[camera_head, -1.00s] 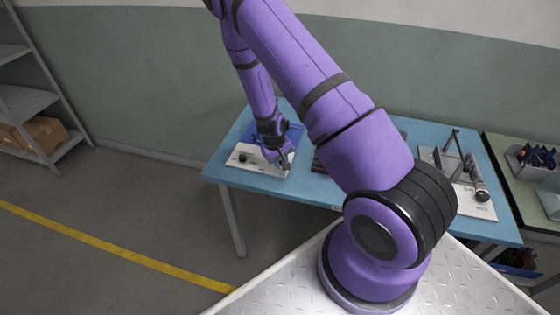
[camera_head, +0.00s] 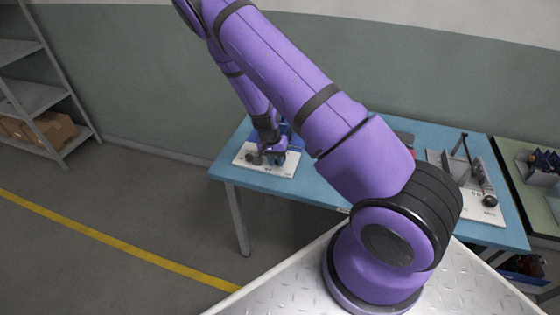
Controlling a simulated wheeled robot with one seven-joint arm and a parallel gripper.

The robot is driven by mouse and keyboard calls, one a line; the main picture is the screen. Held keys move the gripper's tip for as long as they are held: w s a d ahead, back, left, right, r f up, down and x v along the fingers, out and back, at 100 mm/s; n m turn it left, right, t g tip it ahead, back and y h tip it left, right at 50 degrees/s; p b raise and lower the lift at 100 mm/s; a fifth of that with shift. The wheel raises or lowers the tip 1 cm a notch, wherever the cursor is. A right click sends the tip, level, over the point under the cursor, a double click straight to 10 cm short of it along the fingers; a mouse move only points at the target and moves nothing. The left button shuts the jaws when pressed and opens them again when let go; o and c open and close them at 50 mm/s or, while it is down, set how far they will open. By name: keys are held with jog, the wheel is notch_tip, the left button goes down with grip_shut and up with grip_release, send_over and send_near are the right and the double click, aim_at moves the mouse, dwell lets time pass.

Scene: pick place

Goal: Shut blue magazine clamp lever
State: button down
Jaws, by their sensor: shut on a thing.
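A white base plate (camera_head: 282,170) lies on the left part of the blue table, with the blue magazine (camera_head: 292,136) at its back, partly hidden by my arm.
The blue table (camera_head: 325,187) is bare in front of my arm. A second white plate (camera_head: 478,209) with an upright lever and a black knob stands at the right. A green table (camera_head: 520,195) with a bin adjoins it. A shelf (camera_head: 35,100) stands far left.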

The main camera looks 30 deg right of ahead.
jog(key=m, duration=0.1)
jog(key=w+m, duration=0.1)
jog(key=m, duration=0.1)
jog(key=w+m, duration=0.1)
jog(key=m, duration=0.1)
jog(key=shift+w+a+g+y, duration=0.1)
jog(key=shift+a+g+y, duration=0.2)
jog(key=shift+y, duration=0.1)
jog(key=shift+m, duration=0.3)
jog(key=c, duration=1)
grip_release()
jog(key=r, duration=0.3)
jog(key=w+r, duration=0.1)
jog(key=r, duration=0.3)
jog(key=w+r, duration=0.1)
jog(key=r, duration=0.2)
jog(key=shift+a+r, duration=0.2)
jog(key=shift+r, duration=0.1)
